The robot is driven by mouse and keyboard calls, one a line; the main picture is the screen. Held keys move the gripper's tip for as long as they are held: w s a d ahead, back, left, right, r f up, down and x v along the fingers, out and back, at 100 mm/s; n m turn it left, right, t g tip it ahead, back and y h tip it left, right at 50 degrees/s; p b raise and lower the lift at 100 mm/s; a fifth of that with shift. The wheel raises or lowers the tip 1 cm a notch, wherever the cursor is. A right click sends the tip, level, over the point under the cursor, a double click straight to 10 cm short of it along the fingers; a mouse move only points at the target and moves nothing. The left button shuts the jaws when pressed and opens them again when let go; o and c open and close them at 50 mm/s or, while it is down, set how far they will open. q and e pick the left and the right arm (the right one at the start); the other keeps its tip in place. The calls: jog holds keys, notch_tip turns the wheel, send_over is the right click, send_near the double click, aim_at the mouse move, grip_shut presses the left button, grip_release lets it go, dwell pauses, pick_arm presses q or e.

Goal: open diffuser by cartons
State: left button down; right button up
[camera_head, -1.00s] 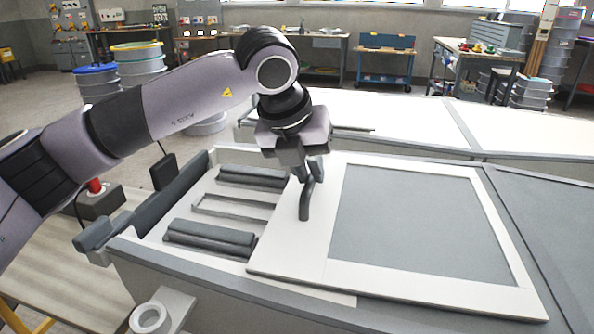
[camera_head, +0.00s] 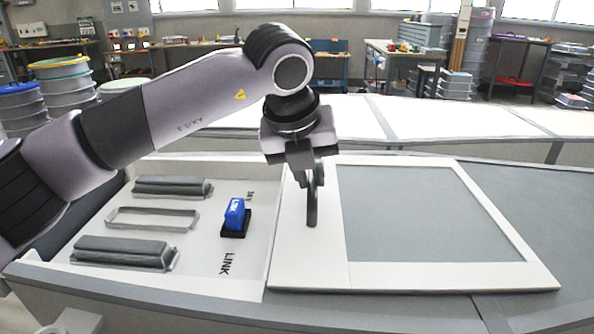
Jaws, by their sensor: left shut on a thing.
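The diffuser shows as a flat white-framed panel (camera_head: 313,265) with a grey inset (camera_head: 430,215). It lies on the right part of a long light bench unit. A dark upright handle (camera_head: 312,208) stands on its left border. My left gripper (camera_head: 312,180) reaches down from above and is shut on this handle; the fingers hide its top. Left of the panel, the uncovered bed shows a blue switch (camera_head: 235,212) on a black base, beside dark lettering that reads LINK. I cannot make out any cartons for certain. My right gripper is not in view.
Grey bars (camera_head: 122,250) and a thin rectangular frame (camera_head: 152,218) lie on the bed's left part. A grey surface (camera_head: 510,190) extends to the right of the panel. White-topped tables (camera_head: 440,118) stand behind. Stacked drums (camera_head: 65,90) stand at the back left.

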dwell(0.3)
pick_arm(q)
jog(key=c, duration=1.1)
grip_release()
jog(key=shift+r, duration=0.1)
jog(key=v, duration=0.7)
jog(key=shift+s, duration=0.15)
